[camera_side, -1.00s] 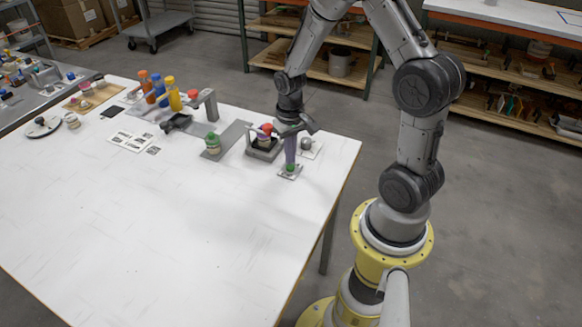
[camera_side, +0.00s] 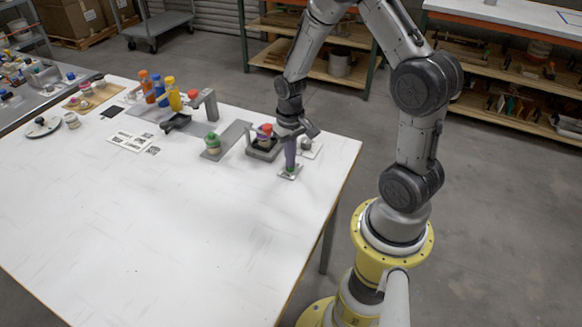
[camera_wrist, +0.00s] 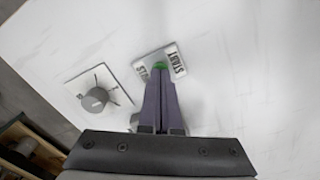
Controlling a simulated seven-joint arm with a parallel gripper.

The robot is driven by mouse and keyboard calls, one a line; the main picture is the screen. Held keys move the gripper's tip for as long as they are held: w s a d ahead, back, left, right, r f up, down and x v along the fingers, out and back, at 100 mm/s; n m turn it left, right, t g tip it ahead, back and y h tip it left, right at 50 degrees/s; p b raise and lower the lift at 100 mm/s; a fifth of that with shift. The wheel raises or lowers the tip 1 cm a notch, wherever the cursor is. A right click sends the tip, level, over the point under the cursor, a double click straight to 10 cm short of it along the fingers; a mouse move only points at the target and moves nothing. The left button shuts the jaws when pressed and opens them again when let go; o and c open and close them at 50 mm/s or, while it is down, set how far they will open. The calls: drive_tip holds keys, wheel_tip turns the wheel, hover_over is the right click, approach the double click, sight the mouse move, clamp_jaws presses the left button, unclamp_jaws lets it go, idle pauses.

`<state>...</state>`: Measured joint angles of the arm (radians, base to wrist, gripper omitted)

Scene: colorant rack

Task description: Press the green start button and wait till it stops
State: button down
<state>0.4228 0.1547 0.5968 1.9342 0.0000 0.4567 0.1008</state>
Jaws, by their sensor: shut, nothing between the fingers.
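The green start button (camera_wrist: 159,66) sits on a small light plate (camera_wrist: 174,62) lettered START, with a second word partly hidden by the fingers. In the side view the button (camera_side: 290,169) is near the table's right edge, mostly hidden under the fingertips. My gripper (camera_side: 290,165) is shut and empty, pointing down at the button. In the wrist view its purple-grey fingers (camera_wrist: 160,76) end right at the button and cover part of it. The tips seem to touch it; how far it is pressed I cannot tell.
A dial (camera_wrist: 96,98) on a white plate is beside the button. A dark holder (camera_side: 262,153) carries a red-topped container (camera_side: 265,131) left of my gripper. The front of the white table (camera_side: 170,220) is clear.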

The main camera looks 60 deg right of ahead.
drive_tip(key=shift+f, duration=0.2)
drive_tip(key=shift+r, duration=0.8)
drive_tip(key=shift+r, duration=0.1)
idle(0.6)
drive_tip(key=shift+r, duration=1.9)
